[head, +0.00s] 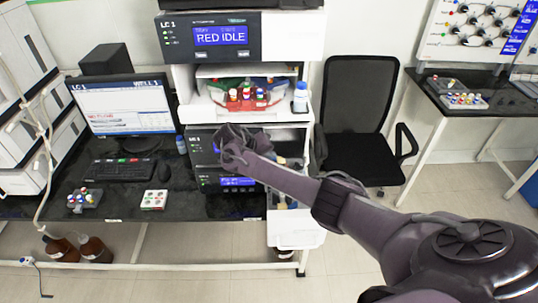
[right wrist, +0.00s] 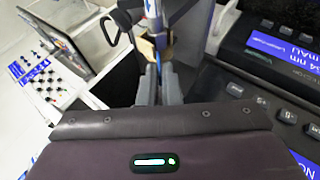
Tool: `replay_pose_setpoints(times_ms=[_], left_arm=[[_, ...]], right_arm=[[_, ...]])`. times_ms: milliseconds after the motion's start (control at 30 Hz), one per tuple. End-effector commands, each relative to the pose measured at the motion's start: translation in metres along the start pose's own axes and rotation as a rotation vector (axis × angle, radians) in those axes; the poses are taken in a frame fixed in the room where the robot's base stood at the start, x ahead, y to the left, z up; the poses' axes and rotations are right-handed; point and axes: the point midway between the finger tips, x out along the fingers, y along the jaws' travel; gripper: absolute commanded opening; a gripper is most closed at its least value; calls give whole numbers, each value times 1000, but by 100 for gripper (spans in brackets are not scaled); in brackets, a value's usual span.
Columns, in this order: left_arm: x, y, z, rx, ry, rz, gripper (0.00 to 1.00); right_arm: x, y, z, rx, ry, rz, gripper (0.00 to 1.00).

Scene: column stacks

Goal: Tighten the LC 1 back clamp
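The LC 1 stack (head: 212,39) stands at the middle of the head view, its upper display reading RED IDLE. My right gripper (head: 238,148) is in front of its lower modules, and its fingertips are hard to make out there. In the right wrist view its two fingers (right wrist: 159,84) are close together, near a thin upright part with a blue stretch (right wrist: 153,10) and a tan piece (right wrist: 147,48). I cannot tell whether the tan piece is the back clamp, or whether the fingers grip anything. My left gripper is out of view.
A monitor (head: 123,104), a keyboard (head: 122,169) and a vial rack (head: 84,200) are on the dark bench at left. An open drawer (head: 296,228) juts out below my forearm. A black chair (head: 358,110) stands right of the stack. A side table (head: 480,112) is farther right.

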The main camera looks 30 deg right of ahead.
Motion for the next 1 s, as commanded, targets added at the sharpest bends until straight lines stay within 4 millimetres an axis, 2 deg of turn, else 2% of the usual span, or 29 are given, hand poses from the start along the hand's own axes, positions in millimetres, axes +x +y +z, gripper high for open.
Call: replay_pose_setpoints(times_ms=[367,800,900,1000], left_arm=[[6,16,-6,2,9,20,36],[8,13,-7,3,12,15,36],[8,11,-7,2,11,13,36],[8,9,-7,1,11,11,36]], right_arm=[[5,-7,4,-34,-7,67,0],[6,-7,5,-56,-9,129,0],[6,-7,5,-56,-9,129,16],[5,-7,4,-54,-7,127,26]])
